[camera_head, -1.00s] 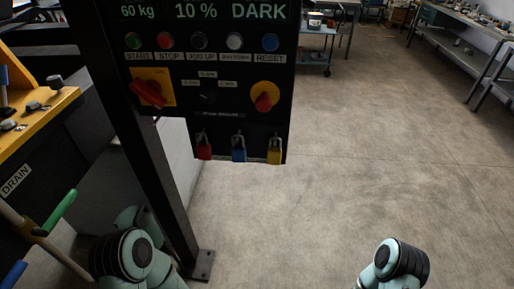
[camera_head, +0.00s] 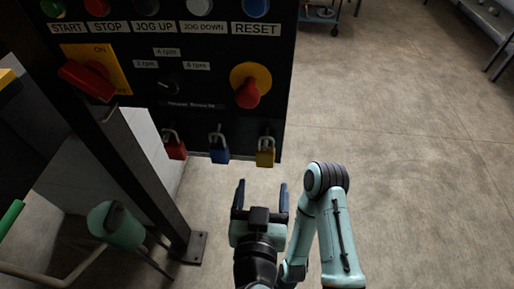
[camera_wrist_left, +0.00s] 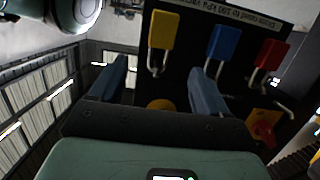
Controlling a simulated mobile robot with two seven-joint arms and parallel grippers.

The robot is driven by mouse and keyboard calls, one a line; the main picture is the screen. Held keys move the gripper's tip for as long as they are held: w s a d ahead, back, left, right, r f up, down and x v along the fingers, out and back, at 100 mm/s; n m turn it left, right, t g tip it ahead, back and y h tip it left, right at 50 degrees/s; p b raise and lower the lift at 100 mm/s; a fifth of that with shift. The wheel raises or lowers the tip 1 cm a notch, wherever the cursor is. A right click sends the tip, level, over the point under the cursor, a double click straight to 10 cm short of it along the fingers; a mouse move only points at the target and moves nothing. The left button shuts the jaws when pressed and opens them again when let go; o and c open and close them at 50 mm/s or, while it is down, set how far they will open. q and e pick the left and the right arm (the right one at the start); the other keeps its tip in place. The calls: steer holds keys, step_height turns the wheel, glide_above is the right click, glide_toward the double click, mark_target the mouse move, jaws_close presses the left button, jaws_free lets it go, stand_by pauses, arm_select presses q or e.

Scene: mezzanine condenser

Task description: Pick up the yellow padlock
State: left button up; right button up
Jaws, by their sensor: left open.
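The yellow padlock (camera_head: 265,157) hangs by its shackle at the lower right of the black control panel, right of the blue padlock (camera_head: 219,155) and the red padlock (camera_head: 175,149). My left gripper (camera_head: 261,193) is open and empty, below the yellow padlock in the head view and apart from it. In the left wrist view the picture is turned over: the yellow padlock (camera_wrist_left: 163,30) shows beyond and between the two blue fingers (camera_wrist_left: 160,82). The blue padlock (camera_wrist_left: 222,42) and red padlock (camera_wrist_left: 270,53) are to its right. My right gripper is not in view.
The control panel (camera_head: 215,113) has a red knob on yellow (camera_head: 247,90) above the padlocks and a red rotary switch (camera_head: 87,80) at left. A dark post (camera_head: 140,185) stands left of my gripper.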

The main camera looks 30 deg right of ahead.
mark_target(265, 157)
arm_select(q)
steer(key=x, duration=0.6)
steer(key=shift+d+f+b, duration=0.1)
steer(key=shift+f+b, duration=0.1)
steer(key=shift+b, duration=0.2)
steer(key=shift+b+x, duration=0.35)
steer(key=shift+x, duration=2.75)
steer(key=shift+f, duration=0.15)
steer(key=c, duration=1.1)
